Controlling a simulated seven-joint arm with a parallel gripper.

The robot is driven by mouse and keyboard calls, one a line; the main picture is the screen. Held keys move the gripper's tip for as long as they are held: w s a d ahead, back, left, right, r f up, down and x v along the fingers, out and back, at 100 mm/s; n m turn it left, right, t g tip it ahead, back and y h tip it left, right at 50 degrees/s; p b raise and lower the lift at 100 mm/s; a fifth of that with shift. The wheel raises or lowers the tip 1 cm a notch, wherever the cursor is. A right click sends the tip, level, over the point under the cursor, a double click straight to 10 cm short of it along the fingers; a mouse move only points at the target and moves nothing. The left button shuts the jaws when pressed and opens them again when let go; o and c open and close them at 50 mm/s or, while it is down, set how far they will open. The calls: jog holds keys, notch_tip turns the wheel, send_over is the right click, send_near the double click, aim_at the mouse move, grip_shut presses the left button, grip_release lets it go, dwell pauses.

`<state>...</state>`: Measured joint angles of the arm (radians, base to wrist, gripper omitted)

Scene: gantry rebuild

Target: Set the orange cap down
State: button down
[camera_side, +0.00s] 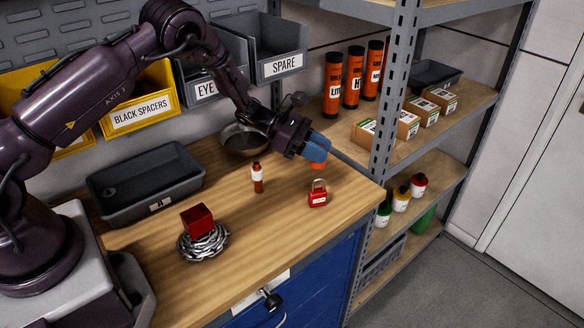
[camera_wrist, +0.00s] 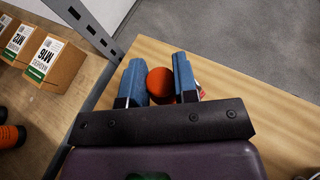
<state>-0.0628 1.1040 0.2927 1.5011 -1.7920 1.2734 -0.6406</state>
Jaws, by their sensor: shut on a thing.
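The orange cap (camera_wrist: 161,85) is held between the two blue fingers of my gripper (camera_wrist: 160,80) in the wrist view. In the side view the cap (camera_side: 319,165) shows just under the blue fingertips of my gripper (camera_side: 317,152). It appears to be above the wooden bench top (camera_side: 285,230), near the right back edge; the exact gap beneath it is hard to tell. A red padlock (camera_side: 318,194) stands on the bench in front of the cap.
A small red bottle with a white label (camera_side: 257,178) stands left of the padlock. A red cube (camera_side: 197,220) sits on a coiled chain (camera_side: 203,243). A grey tray (camera_side: 146,184) and a metal bowl (camera_side: 243,139) are farther back. A shelf upright (camera_side: 391,100) rises close right of my gripper.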

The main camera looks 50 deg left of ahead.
jog(key=a+f+n+t+y, duration=0.1)
jog(key=a+n+y, duration=0.1)
jog(key=a, duration=0.1)
jog(key=w+a+f+n+t+y, duration=0.1)
jog(key=a+n+t+y, duration=0.1)
jog(key=a, duration=0.2)
jog(key=a+f+n+t+y, duration=0.1)
jog(key=a+n+t+y, duration=0.1)
jog(key=a+n, duration=0.1)
jog(key=shift+w+a+f, duration=0.15)
jog(key=shift+w+a, duration=0.15)
jog(key=shift+w, duration=0.1)
jog(key=shift+a+f+y, duration=0.15)
jog(key=shift+f+y, duration=0.15)
jog(key=shift+f, duration=2.2)
jog(key=shift+f, duration=0.1)
jog(key=c, duration=0.9)
grip_release()
